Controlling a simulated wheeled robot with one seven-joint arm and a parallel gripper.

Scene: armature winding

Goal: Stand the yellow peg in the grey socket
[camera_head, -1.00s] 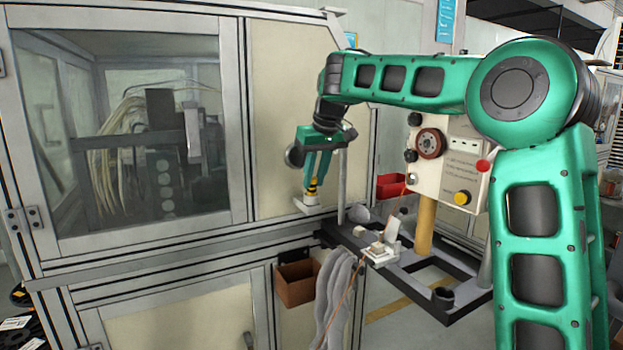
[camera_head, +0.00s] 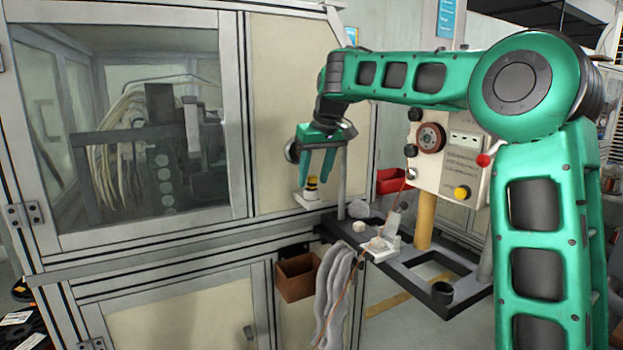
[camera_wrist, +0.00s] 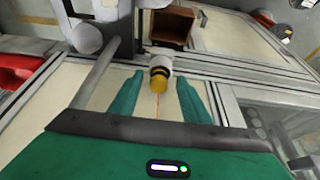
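The yellow peg (camera_head: 312,182) with black bands stands upright, its lower end seated in the pale grey socket (camera_head: 308,196) beside the cabinet. My gripper (camera_head: 315,179) points down over it, with its two green fingers spread. In the wrist view, my gripper (camera_wrist: 160,78) is open, and the yellow top of the peg (camera_wrist: 158,83) shows between the fingertips with a gap on both sides. The socket (camera_wrist: 160,62) shows just beyond the peg. The peg's lower end is hidden inside the socket.
The cabinet (camera_head: 290,110) stands close behind the socket. A grey post (camera_head: 342,185) rises just right of my gripper. A dark frame shelf (camera_head: 400,270) with small parts lies to the right. A brown bin (camera_head: 296,280) hangs below, and a red bin (camera_head: 391,181) is behind.

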